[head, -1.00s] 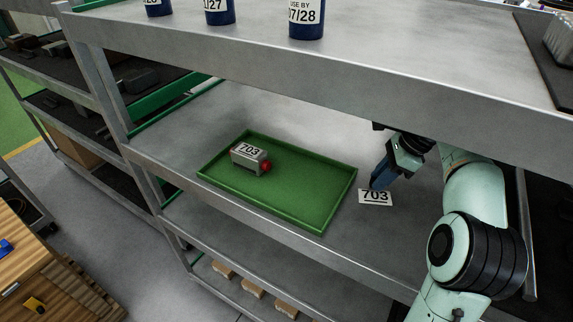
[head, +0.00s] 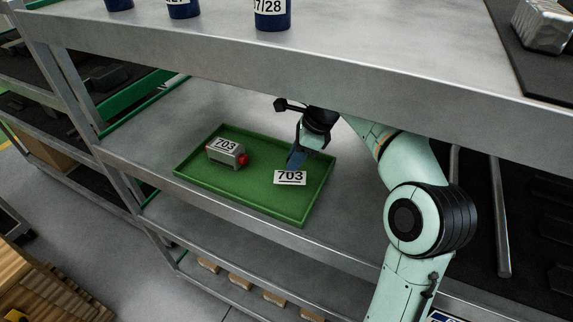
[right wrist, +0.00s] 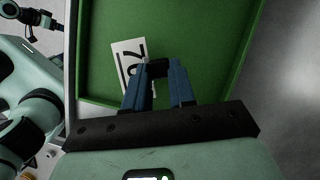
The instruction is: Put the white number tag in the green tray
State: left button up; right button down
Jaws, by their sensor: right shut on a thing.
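The white number tag (head: 290,177), printed 703, is at the tips of my right gripper (head: 293,166), over the right part of the green tray (head: 242,208). I cannot tell whether the tag touches the tray floor. A grey block with a red knob (head: 227,152), also labelled 703, sits in the tray's left part. My left gripper is not clearly in view.
The tray lies on a grey metal shelf (head: 130,155). An upper shelf (head: 330,72) with several blue containers (head: 272,14) hangs over it, close above my right arm. Bare shelf lies right of the tray. A lower shelf holds small tan blocks (head: 240,283).

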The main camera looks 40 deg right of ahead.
aim_at(285, 177)
jog(key=shift+w+a, duration=0.65)
jog(key=shift+a, duration=0.15)
notch_tip(285, 177, down, 4)
jog(key=shift+r+b, duration=0.1)
jog(key=shift+b, duration=0.2)
jog(key=shift+s+r, duration=0.15)
jog(key=shift+s, duration=0.05)
jog(key=shift+w+f, duration=0.2)
jog(key=shift+w, duration=0.05)
jog(key=c, duration=1)
grip_release()
pick_arm(q)
jog(key=shift+s+f, duration=0.35)
jog(key=shift+s, duration=0.1)
pick_arm(e)
jog(key=shift+o, duration=0.3)
jog(key=shift+s, duration=0.1)
jog(key=shift+r, duration=0.15)
